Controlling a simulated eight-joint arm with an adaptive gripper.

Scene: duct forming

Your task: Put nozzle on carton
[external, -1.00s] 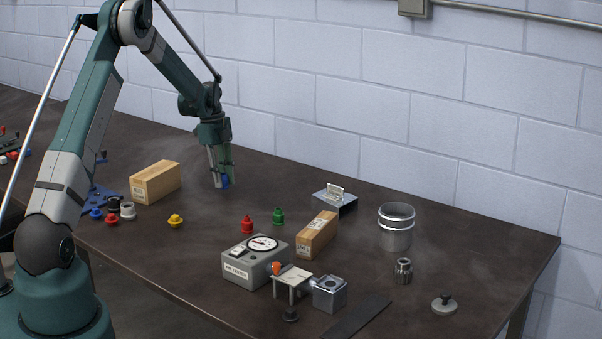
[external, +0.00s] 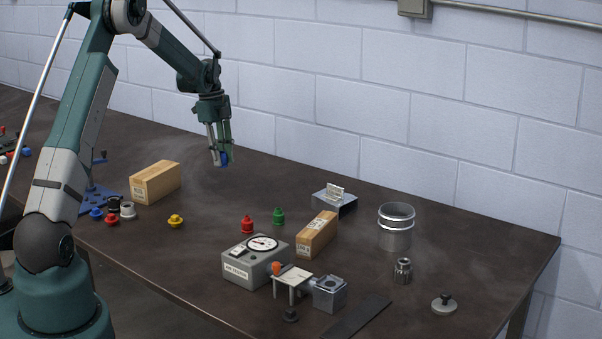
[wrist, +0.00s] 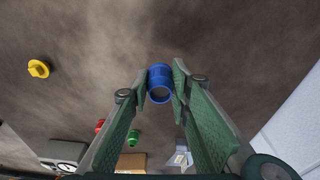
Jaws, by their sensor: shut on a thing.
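My gripper (external: 221,158) is shut on a small blue nozzle (external: 223,158), which hangs between its fingertips above the dark table. In the wrist view the blue nozzle (wrist: 160,83) shows as a short cylinder pinched by both fingers. One tan carton (external: 155,184) lies on the table to the left of my gripper. Another tan carton with labels (external: 318,235) lies to the right, beside the grey gauge box. Part of a tan carton (wrist: 131,163) shows low in the wrist view.
Yellow (external: 175,221), red (external: 247,225) and green (external: 278,216) nozzles stand on the table. A gauge box (external: 253,265), a metal cylinder (external: 396,230) and a grey block with a plate (external: 335,200) are farther right. The table below my gripper is clear.

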